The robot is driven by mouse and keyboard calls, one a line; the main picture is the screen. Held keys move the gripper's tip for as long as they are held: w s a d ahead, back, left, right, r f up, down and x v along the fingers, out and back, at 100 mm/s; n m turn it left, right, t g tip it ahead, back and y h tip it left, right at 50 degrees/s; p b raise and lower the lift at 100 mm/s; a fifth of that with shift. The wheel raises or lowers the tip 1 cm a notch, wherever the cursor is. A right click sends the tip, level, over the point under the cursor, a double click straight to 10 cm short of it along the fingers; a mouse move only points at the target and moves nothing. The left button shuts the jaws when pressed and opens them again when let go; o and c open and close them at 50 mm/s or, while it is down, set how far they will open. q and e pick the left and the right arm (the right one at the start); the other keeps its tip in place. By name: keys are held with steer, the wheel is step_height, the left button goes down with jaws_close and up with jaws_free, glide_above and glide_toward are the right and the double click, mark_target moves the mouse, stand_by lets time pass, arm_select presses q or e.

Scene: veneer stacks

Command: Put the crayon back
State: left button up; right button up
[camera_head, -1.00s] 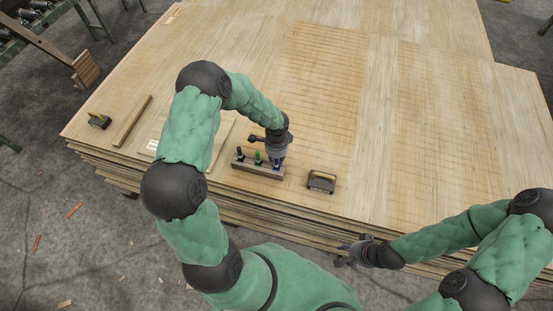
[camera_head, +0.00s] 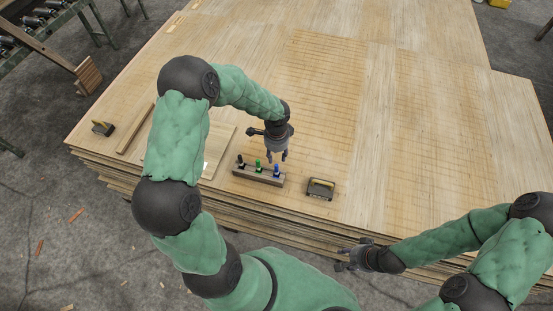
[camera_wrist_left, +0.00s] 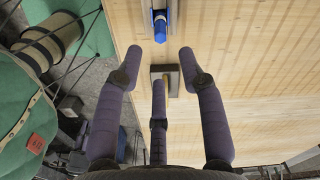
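A wooden block holder (camera_head: 248,173) stands near the front edge of the veneer stack. A black crayon (camera_head: 241,162), a green crayon (camera_head: 258,165) and a blue crayon (camera_head: 277,170) stand upright in it. The blue crayon is at the right end and also shows in the left wrist view (camera_wrist_left: 160,27), with the holder around its base. My left gripper (camera_head: 277,154) is open and empty, just above and behind the blue crayon, apart from it. Its spread fingers (camera_wrist_left: 159,62) show in the wrist view. My right gripper (camera_head: 341,257) is open and empty by the stack's front edge.
A wooden strip (camera_head: 134,128) and a thin panel (camera_head: 217,150) lie left of the holder. The right of the stack (camera_head: 420,150) is clear.

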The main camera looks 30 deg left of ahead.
arm_select(q)
steer(key=s+d+f+n+h, duration=0.2)
steer(key=s+d+f+n, duration=0.4)
steer(key=s+d, duration=0.2)
steer(key=s+d+f+n+h, duration=0.2)
steer(key=s+d+f+n, duration=0.4)
steer(key=s+d, duration=0.3)
steer(key=shift+d+n, duration=0.3)
steer(key=shift+d, duration=0.2)
